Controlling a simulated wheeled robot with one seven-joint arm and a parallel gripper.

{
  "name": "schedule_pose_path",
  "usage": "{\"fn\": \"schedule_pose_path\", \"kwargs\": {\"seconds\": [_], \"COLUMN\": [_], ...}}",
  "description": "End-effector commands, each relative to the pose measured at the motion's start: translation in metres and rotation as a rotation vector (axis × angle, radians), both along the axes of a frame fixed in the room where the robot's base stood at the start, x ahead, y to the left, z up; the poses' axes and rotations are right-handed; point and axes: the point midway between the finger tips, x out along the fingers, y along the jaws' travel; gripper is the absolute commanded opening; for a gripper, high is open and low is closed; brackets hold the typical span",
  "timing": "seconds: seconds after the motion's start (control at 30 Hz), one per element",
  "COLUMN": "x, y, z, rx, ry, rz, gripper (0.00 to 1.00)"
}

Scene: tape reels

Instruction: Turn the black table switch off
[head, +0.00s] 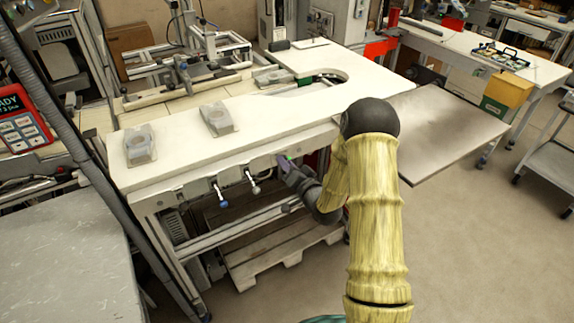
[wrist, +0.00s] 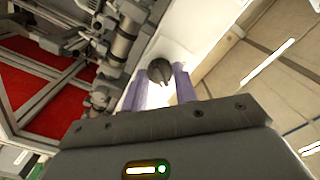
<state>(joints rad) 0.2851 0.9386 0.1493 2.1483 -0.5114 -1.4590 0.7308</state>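In the wrist view a black round knob with a ridge, which looks like the black table switch (wrist: 160,72), sits on a white panel. My gripper (wrist: 161,76) has its two purple fingers apart, with the tips on either side of the knob. I cannot tell whether they touch it. In the head view my gripper (head: 286,164) reaches the front panel under the edge of the white table (head: 290,113). The switch is hidden there behind the gripper.
Two levers, one blue-tipped (head: 222,200) and one pale-tipped (head: 253,187), stick out of the front panel left of my gripper. A wooden pallet (head: 285,258) lies under the table. A flat metal plate (head: 448,132) extends at the right. The floor at the lower right is clear.

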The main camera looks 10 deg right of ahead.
Motion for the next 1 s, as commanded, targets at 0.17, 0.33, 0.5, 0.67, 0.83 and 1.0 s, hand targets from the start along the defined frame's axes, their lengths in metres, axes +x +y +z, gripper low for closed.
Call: {"fn": "schedule_pose_path", "kwargs": {"seconds": [0.17, 0.33, 0.5, 0.67, 0.83, 1.0], "x": [0.0, 0.0, 0.0001, 0.0003, 0.0004, 0.0003], "y": [0.0004, -0.0004, -0.0008, -0.0008, -0.001, -0.0014], "z": [0.0003, -0.0001, -0.001, -0.0018, -0.0026, -0.0028], "rx": [-0.002, -0.022, -0.075, -0.162, -0.289, -0.439], "ry": [-0.001, -0.009, -0.027, -0.057, -0.1, -0.149], "rz": [-0.001, 0.0, -0.001, -0.001, -0.003, -0.004], "gripper": [0.06, 0.06, 0.06, 0.06, 0.06, 0.06]}}
